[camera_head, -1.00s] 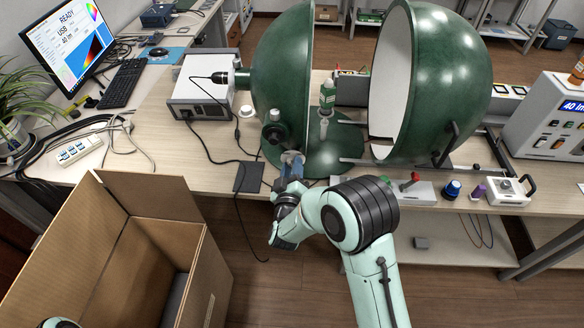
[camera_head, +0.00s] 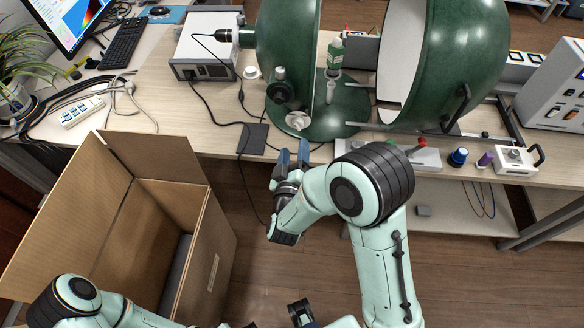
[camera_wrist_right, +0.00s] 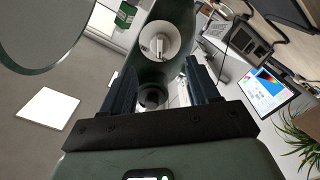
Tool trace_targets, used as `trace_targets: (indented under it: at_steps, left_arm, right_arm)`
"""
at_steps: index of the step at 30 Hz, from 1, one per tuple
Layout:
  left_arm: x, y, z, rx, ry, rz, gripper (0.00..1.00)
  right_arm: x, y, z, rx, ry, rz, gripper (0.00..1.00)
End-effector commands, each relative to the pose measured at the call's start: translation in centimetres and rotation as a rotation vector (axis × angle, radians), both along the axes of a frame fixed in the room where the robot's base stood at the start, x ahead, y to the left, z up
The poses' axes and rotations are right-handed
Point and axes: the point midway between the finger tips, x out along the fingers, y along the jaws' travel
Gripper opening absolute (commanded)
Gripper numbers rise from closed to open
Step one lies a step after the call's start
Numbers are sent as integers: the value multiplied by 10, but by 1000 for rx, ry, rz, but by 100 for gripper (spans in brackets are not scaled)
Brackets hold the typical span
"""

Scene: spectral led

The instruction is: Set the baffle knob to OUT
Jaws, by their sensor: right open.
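A pale round dial with a raised grip (camera_head: 298,120) is on the front of the green sphere fixture's left half (camera_head: 285,60). A black round knob (camera_head: 280,92) is just above it. I cannot read any markings, so I cannot tell which is the baffle knob. My right gripper (camera_head: 293,152) is open and empty, just in front of and below the pale dial, apart from it. The right wrist view shows the pale dial (camera_wrist_right: 158,42) ahead between the fingers. My left arm (camera_head: 75,295) is at the bottom left; its gripper is not clear.
An open cardboard box (camera_head: 215,265) stands at lower left. A black pad (camera_head: 253,138) and cables lie left of the dial. A red-handled part (camera_head: 422,143) and a purple item (camera_head: 485,160) are along the right edge.

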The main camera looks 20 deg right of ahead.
Motion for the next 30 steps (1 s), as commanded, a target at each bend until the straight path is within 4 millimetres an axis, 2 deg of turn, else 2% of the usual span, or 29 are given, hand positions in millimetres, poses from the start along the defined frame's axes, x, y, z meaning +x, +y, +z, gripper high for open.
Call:
trace_targets:
  at_steps: [4,10,30]
  left_arm:
    - [-2,0,-5,0,2,0,43]
    - [-2,0,-7,0,2,0,43]
    - [-2,0,-7,0,2,0,43]
  right_arm:
    - [-25,16,-1,1,1,3,60]
    - [-43,26,0,-1,1,0,60]
    - [-46,28,0,0,-1,-1,60]
